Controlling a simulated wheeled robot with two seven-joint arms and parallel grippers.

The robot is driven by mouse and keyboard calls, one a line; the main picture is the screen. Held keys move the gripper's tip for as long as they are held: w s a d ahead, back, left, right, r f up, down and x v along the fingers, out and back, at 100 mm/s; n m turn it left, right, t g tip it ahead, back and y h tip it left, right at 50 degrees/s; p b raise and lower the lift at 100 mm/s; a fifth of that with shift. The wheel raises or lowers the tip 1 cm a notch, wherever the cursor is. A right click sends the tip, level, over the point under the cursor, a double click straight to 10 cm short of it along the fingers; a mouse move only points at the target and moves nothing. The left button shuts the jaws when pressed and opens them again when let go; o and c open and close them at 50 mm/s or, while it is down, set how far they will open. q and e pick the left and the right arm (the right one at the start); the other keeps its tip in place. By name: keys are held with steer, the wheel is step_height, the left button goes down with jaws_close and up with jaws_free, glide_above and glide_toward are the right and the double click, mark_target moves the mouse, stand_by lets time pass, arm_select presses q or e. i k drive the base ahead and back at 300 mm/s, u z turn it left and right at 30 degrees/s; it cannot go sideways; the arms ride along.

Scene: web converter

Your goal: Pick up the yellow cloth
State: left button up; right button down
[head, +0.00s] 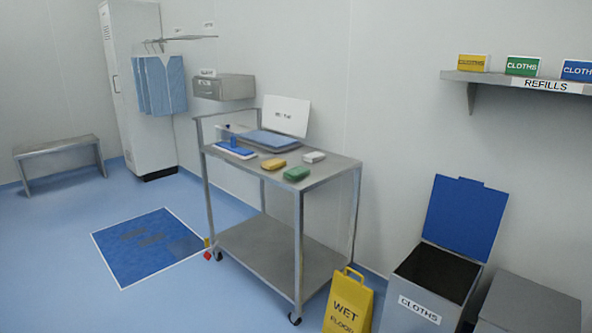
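The yellow cloth (273,164) is a small folded pad lying on the top shelf of a grey metal cart (328,173). A green cloth (297,174) lies just in front and to the right of it. A white cloth (314,157) lies behind and to the right. The yellow cloth is fully visible and nothing covers it. Neither of my grippers shows in the head view.
A blue tray (268,140) and a white sign (286,116) are at the cart's back. A blue item (235,150) lies left. A yellow wet-floor sign (348,302) and an open cloths bin (433,275) stand right.

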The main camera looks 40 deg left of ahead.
mark_target(272, 164)
steer(key=u, duration=0.8)
steer(key=i, duration=0.65)
steer(key=u, duration=0.95)
steer(key=i, duration=0.95)
steer(key=z, duration=0.1)
